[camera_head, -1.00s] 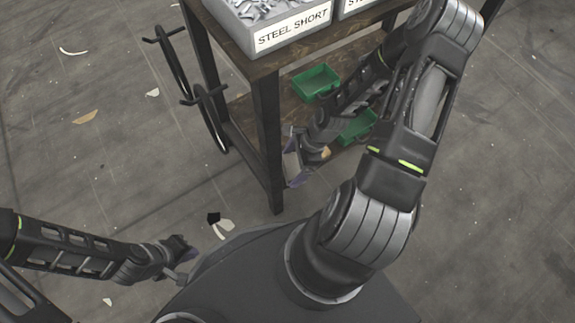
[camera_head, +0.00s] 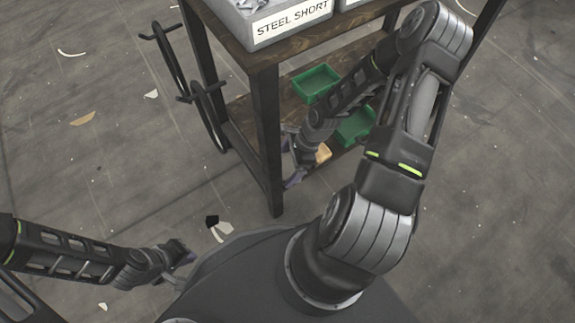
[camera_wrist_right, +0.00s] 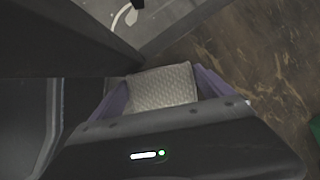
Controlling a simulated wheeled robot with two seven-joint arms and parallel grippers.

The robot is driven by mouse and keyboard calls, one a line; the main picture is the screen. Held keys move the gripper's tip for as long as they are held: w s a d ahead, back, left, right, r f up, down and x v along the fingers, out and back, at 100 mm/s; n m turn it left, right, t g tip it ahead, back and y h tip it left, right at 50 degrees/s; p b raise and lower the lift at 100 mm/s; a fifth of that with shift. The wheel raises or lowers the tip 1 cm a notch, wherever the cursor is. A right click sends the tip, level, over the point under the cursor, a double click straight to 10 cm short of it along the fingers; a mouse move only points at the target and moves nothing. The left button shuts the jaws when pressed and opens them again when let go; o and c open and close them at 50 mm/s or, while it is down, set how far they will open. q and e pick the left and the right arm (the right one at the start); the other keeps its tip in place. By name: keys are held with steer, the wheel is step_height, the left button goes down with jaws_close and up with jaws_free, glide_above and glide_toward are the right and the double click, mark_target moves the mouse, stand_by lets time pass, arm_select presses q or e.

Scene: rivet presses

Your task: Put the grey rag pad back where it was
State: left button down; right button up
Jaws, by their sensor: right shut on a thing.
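The grey rag pad (camera_wrist_right: 165,88) shows in the right wrist view as a pale, textured square between the purple fingers of my right gripper (camera_wrist_right: 160,92). My right gripper is shut on it, above or at the brown wooden lower shelf (camera_wrist_right: 240,60). In the head view my right gripper (camera_head: 292,160) is by the front leg of the bench, at the left end of that shelf; the pad cannot be made out there. I cannot tell if the pad touches the shelf. My left gripper (camera_head: 184,257) is low at the left, away from the bench; its opening is unclear.
The bench leg (camera_head: 268,140) stands close to my right gripper. Two green bins (camera_head: 316,82) (camera_head: 355,126) and a small tan object (camera_head: 322,153) are on the lower shelf. Grey bins labelled steel (camera_head: 290,25) stand on top. Black hooks (camera_head: 205,100) stick out left of the bench.

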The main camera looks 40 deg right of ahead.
steer(key=o, duration=1.1)
steer(key=shift+c, duration=0.2)
steer(key=p+v, duration=0.5)
steer(key=v, duration=0.7)
